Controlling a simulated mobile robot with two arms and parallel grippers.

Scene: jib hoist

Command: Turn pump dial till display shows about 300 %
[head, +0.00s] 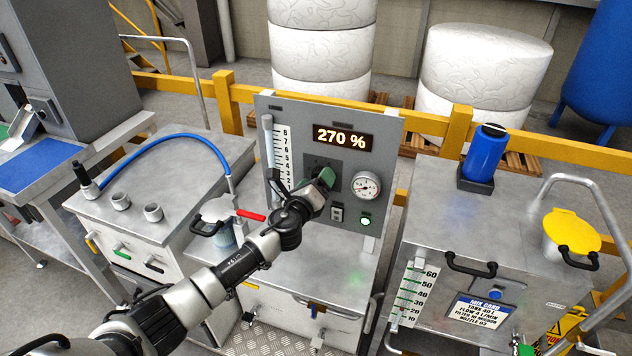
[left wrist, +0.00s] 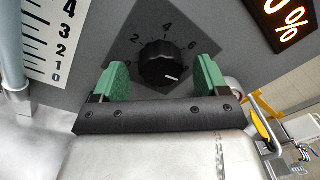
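The pump display (head: 342,137) reads 270 % in lit digits on the grey panel; its edge also shows in the left wrist view (left wrist: 289,18). The black pump dial (left wrist: 158,64) sits on a dark plate with printed numbers, and its white mark points to the lower right. In the head view my gripper hides the dial. My left gripper (head: 323,181) is at the panel. In the left wrist view its green fingers (left wrist: 161,72) stand open on either side of the dial, with a visible gap at each side. My right gripper is not in view.
A round gauge (head: 366,186) and a lit green button (head: 366,221) are right of my gripper. A scale with a tube (head: 268,150) is at its left. A red-handled valve (head: 250,215) is near my forearm. A steel cabinet (head: 440,200) with a blue bottle (head: 485,152) stands right.

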